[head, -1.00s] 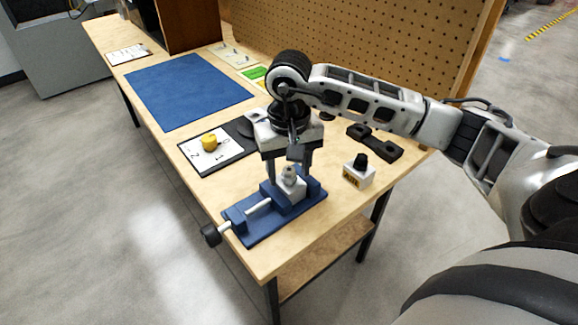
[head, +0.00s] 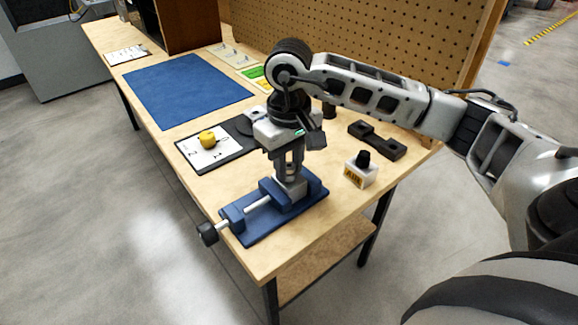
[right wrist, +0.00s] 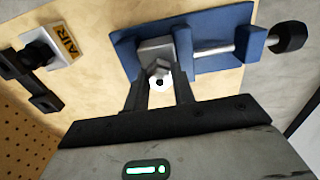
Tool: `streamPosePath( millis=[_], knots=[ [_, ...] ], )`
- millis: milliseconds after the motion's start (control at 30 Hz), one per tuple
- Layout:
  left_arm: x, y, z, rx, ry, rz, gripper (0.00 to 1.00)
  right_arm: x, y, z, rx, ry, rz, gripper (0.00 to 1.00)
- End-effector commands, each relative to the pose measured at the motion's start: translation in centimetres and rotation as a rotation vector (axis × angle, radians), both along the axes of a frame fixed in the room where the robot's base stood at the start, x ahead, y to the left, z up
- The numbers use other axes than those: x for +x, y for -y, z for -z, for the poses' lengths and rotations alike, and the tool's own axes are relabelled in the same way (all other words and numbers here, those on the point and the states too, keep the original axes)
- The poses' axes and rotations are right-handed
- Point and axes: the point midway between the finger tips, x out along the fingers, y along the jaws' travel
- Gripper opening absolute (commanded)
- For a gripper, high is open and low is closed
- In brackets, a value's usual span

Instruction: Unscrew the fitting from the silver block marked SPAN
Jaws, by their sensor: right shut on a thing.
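A silver block (head: 292,187) is clamped in a blue vise (head: 262,226) near the table's front corner; it also shows in the right wrist view (right wrist: 152,46). No SPAN marking is legible on it. The metal fitting (right wrist: 160,70) stands on top of the block; in the head view the fingers hide most of it. My right gripper (head: 290,172) points down over the block, its two fingers shut on the fitting from both sides. My left gripper is not in view.
A white block marked AIR (head: 359,174) with a black knob stands right of the vise, near a dark bracket (head: 377,140). A numbered card with a yellow knob (head: 207,138) lies left of the gripper. A blue mat (head: 185,90) lies farther back, before the pegboard (head: 370,45).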

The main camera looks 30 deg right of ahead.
Motion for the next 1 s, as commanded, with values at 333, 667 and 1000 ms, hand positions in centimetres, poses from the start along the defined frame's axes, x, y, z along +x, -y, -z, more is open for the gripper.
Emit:
streamPosePath(
  millis=[333, 667, 1000],
  knots=[
    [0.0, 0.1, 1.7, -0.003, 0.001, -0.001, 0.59, 0.1, 0.0, 0.4, -0.001, 0.003, -0.165, 0.03],
    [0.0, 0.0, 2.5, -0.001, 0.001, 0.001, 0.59, 0.0, 0.0, 0.0, 0.0, -0.001, -0.35, 0.03],
    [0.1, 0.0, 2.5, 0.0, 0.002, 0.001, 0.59, 0.0, 0.0, 0.0, 0.0, -0.001, -0.347, 0.51]
  ],
)
